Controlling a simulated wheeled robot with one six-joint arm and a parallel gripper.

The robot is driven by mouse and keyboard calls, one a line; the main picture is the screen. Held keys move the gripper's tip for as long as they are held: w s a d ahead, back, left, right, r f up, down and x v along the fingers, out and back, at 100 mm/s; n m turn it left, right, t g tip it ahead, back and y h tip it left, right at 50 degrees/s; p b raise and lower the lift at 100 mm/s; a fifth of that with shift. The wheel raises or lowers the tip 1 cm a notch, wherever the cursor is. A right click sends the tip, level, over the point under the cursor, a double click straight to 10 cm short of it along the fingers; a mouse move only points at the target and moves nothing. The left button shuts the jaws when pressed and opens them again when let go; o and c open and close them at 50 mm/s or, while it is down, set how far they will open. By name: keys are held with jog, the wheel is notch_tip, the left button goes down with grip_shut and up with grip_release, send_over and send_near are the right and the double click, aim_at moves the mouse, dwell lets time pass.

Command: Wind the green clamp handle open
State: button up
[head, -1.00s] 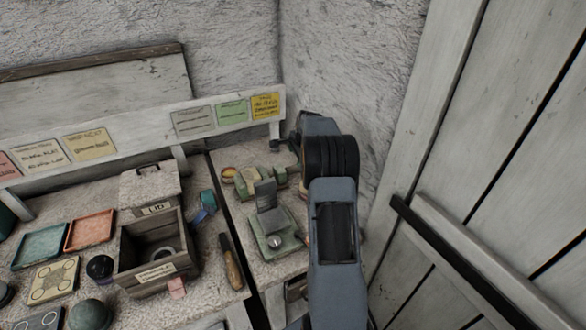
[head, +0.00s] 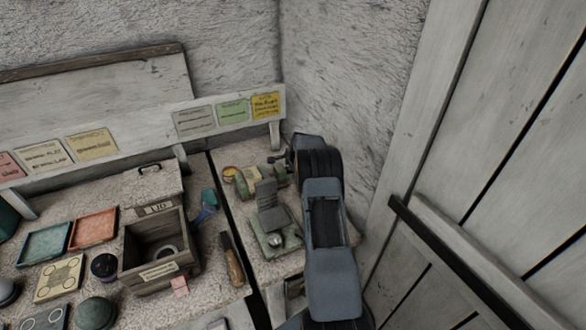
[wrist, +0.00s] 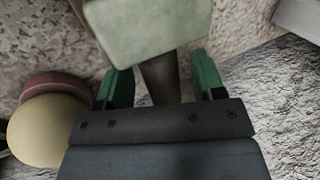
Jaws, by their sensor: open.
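A green clamp-like device (head: 246,181) with a round yellow-orange end stands at the back of the right-hand worktop. My gripper (head: 283,158) is at its right end in the head view, small and partly hidden by my arm. In the wrist view my gripper (wrist: 162,82) is open, with its two green fingers apart. A dark rod (wrist: 162,78) lies between the fingers, with a gap on each side. A pale green block (wrist: 150,28) is just beyond the fingers. I cannot tell which part is the handle. A yellow and dull red rounded thing (wrist: 45,125) is at the left.
A green base with a grey upright plate (head: 268,197) and a round knob stands in front of the clamp, close to my arm. A wooden box (head: 157,272) and a brown-handled tool (head: 232,262) lie left. The wall rises close behind and right.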

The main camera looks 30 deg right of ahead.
jog(key=c, duration=0.9)
jog(key=f+t+b, duration=0.1)
jog(key=b, duration=0.3)
jog(key=shift+b, duration=0.4)
jog(key=shift+c, duration=0.2)
jog(key=t+b, duration=0.1)
jog(key=b, duration=0.2)
jog(key=shift+s, duration=0.1)
jog(key=shift+r+t+b, duration=0.35)
jog(key=shift+t+b, duration=0.25)
jog(key=shift+b, duration=0.4)
jog(key=shift+r, duration=0.1)
jog(key=o, duration=0.9)
jog(key=shift+o, duration=0.2)
